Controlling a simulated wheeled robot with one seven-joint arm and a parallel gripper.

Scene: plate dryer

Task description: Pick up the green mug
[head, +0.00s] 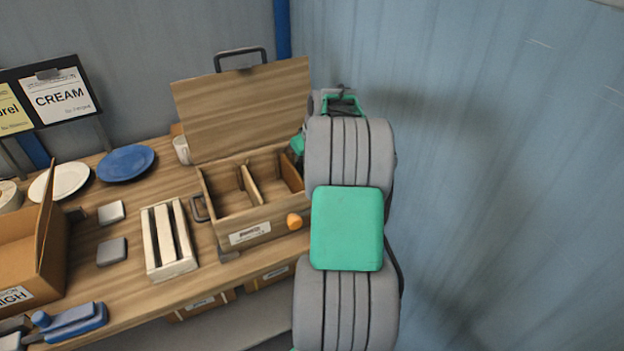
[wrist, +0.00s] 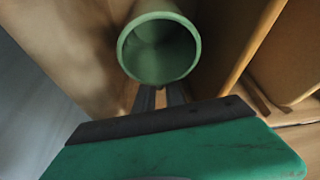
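The green mug (wrist: 158,52) shows in the wrist view at the top middle, with its round open mouth towards the camera. The two dark fingers of my gripper (wrist: 160,97) reach up to its near rim, with a narrow gap between them. The mug hides the fingertips, so I cannot tell whether they hold its wall or handle or only lie beside it. In the head view my arm hides the gripper and the mug, near the right end of the open wooden box (head: 262,226).
The box's raised lid (head: 240,105) stands behind it. A white mug (head: 182,149), a blue plate (head: 125,163) and a white plate (head: 66,180) are to the left. A slatted wooden tray (head: 167,240) and a cardboard box (head: 28,245) also occupy the table. Wooden walls flank the mug closely.

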